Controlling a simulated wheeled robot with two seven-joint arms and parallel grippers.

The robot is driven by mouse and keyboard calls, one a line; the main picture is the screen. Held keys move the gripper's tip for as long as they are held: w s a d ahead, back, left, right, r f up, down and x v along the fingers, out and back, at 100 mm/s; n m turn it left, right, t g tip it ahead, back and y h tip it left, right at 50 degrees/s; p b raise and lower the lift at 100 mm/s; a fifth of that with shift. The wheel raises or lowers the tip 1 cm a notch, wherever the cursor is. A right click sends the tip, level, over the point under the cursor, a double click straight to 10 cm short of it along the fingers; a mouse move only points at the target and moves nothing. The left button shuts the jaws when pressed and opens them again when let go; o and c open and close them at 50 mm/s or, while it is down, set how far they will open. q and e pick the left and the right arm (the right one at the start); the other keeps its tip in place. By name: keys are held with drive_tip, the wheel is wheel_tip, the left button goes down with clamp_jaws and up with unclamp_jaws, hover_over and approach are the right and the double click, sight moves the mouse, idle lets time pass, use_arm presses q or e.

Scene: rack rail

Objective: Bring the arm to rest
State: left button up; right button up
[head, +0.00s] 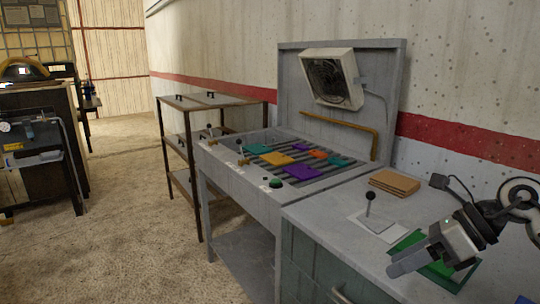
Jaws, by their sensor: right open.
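My right gripper (398,262) is at the lower right, with its light grey fingers pointing left. It is open, and I see nothing held in it. It is over the grey counter (320,215), in front of a green flat piece or frame (438,276) that it partly hides. I cannot tell how high above the counter it is. My left gripper is not in view.
A small lever on a plate (370,222) and a brown stack (394,183) are close to my right gripper. Left of them is a slatted bench (235,182) with coloured pieces and a fan box (332,78). A shelf rack (186,147) stands behind.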

drive_tip(key=s+a+f+m+t+y, duration=0.2)
drive_tip(key=a+m+y, duration=0.5)
drive_tip(key=a, duration=0.5)
drive_tip(key=s+d+f+m+t+h, duration=0.15)
drive_tip(key=f+m+t+h, duration=0.45)
drive_tip(key=m, duration=0.8)
drive_tip(key=s+d+f+m+t+h, duration=0.15)
drive_tip(key=f+m+t+h, duration=0.35)
drive_tip(key=f+m, duration=0.65)
drive_tip(key=s+a+f+m+g+h, duration=0.1)
drive_tip(key=s+f+m+g+h, duration=0.1)
drive_tip(key=s+f+m+g, duration=0.3)
drive_tip(key=s+f+m, duration=0.3)
drive_tip(key=s+m, duration=0.1)
drive_tip(key=s, duration=0.1)
drive_tip(key=shift+a+f+m+g, duration=0.25)
drive_tip(key=shift+f+m+g, duration=0.1)
drive_tip(key=shift+f+g, duration=0.05)
